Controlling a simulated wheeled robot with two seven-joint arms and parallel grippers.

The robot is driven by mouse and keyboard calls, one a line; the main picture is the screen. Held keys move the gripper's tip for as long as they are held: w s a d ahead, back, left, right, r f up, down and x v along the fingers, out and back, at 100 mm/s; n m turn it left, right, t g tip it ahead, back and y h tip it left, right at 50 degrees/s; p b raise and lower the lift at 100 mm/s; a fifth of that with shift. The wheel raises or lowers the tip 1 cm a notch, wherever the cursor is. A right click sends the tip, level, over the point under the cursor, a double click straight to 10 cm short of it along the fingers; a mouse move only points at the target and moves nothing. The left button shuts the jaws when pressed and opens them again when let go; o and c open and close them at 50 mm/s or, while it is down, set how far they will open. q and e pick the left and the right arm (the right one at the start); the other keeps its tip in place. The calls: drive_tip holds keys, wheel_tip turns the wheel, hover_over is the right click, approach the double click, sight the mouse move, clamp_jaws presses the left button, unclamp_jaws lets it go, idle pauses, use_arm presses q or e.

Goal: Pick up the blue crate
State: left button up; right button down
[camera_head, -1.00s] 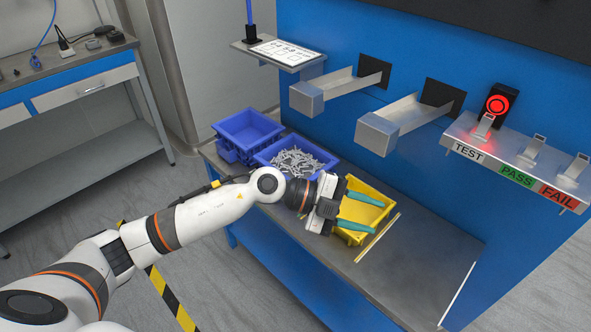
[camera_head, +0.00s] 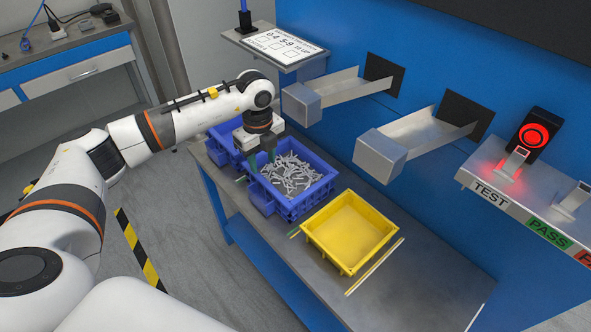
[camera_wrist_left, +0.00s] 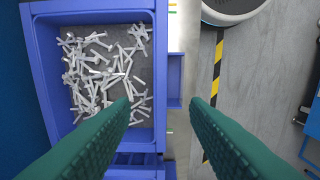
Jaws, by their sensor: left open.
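A blue crate (camera_head: 290,211) with many light grey screw-like parts inside stands on the bench. In the left wrist view the crate (camera_wrist_left: 158,60) fills the left half. A second blue crate (camera_head: 220,137) stands behind it at the left, partly hidden by my arm. My left gripper (camera_head: 261,162) is open, pointing down at the filled crate's left end. In the left wrist view its two green fingers (camera_wrist_left: 160,102) lie on either side of the crate's wall line; whether they touch it I cannot tell. My right gripper is out of view.
An empty yellow crate (camera_head: 316,238) stands right of the filled crate, near a yellow strip on the bench (camera_head: 420,285). The bench's right part is clear.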

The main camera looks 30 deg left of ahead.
sight(266, 183)
use_arm(q)
drive_tip(key=f, duration=0.5)
drive_tip(key=shift+s+f, duration=0.15)
drive_tip(key=shift+s, duration=0.15)
drive_tip(key=shift+w+d+f, duration=0.1)
drive_tip(key=shift+d+f, duration=0.05)
drive_tip(key=shift+f, duration=0.45)
wheel_tip(266, 183, down, 4)
drive_tip(key=shift+w+d+r, duration=0.1)
drive_tip(key=shift+r, duration=0.1)
drive_tip(key=shift+f, duration=0.45)
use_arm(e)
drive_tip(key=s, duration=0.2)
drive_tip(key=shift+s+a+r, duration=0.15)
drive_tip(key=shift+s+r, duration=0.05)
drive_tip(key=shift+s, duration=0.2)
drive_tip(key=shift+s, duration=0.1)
use_arm(q)
drive_tip(key=shift+c, duration=1.3)
clamp_jaws()
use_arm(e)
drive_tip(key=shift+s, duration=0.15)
